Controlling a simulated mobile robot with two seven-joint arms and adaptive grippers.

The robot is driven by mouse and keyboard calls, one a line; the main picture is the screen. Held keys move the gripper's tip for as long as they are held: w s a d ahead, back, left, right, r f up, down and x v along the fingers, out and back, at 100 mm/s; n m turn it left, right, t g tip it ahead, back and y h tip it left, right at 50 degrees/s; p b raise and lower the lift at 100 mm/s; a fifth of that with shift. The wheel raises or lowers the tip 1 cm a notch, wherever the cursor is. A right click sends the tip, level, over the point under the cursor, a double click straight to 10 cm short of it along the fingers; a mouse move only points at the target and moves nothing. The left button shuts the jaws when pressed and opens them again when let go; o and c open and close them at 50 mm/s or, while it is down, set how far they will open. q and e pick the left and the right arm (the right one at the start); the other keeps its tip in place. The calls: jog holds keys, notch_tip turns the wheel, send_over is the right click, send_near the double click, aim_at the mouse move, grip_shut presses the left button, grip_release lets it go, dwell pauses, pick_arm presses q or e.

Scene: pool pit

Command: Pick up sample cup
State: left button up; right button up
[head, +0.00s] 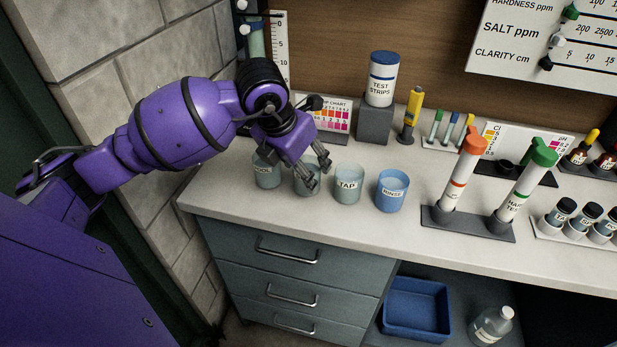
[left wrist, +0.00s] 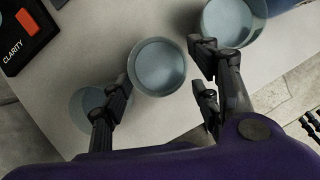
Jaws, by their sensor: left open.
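Four small cups stand in a row on the counter (head: 240,204). They are a cup labelled POOL (head: 267,172), a second cup (head: 305,188) whose label my gripper hides, a cup labelled TAP (head: 348,187) and a blue RINSE cup (head: 391,192). My left gripper (head: 318,172) is open and points down at the second cup. In the left wrist view this round cup (left wrist: 160,67) appears between the open fingers (left wrist: 160,78). Whether any finger touches it, I cannot tell. The neighbouring cups show close beside the fingers. My right gripper is out of view.
Behind the cups are a colour chart (head: 334,119), a TEST STRIPS tub (head: 382,80) on a grey block and a yellow tube (head: 411,112). Two capped tubes stand in a grey holder (head: 468,225) to the right. The counter's front strip is clear.

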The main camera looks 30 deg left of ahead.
pick_arm(q)
jog(key=x, duration=0.4)
jog(key=shift+w, duration=0.15)
jog(key=c, duration=1)
jog(key=shift+r, duration=0.1)
jog(key=shift+c, duration=0.3)
jog(key=shift+r, duration=0.15)
